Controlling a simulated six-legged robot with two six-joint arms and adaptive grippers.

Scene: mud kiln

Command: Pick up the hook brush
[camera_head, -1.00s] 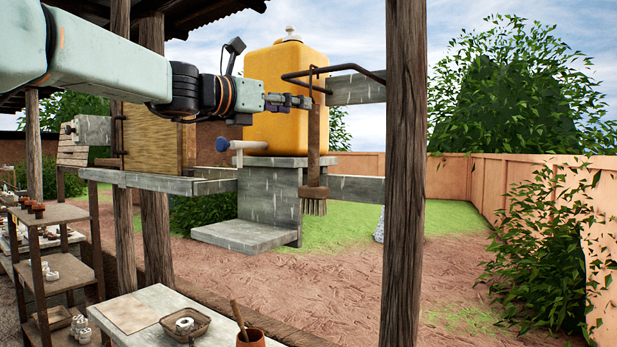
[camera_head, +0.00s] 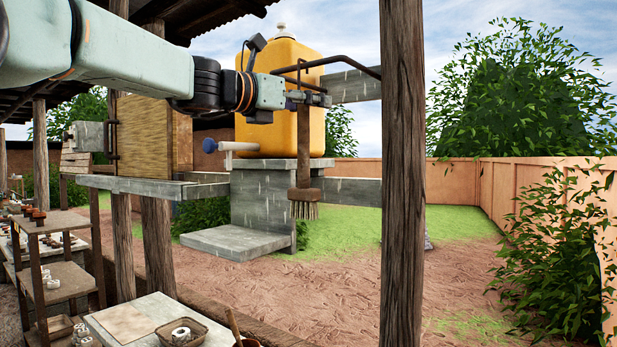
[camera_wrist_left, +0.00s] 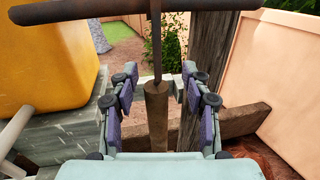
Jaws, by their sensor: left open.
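The hook brush (camera_head: 303,150) hangs upright from a dark metal bar, with a brown wooden handle and bristles pointing down. Its handle also shows in the left wrist view (camera_wrist_left: 157,112), with a thin metal hook above it. My left gripper (camera_head: 312,97) is open at the top of the handle. In the left wrist view its fingers (camera_wrist_left: 159,90) stand on either side of the handle, with gaps visible on both sides. The gripper partly covers the handle's top in the head view. My right gripper is not in view.
The dark bar (camera_head: 340,62) runs just above the gripper to a wooden post (camera_head: 402,180) on the right. A yellow water container (camera_head: 270,135) stands on a grey ledge close behind the brush. Shelves and a table with pottery are at lower left.

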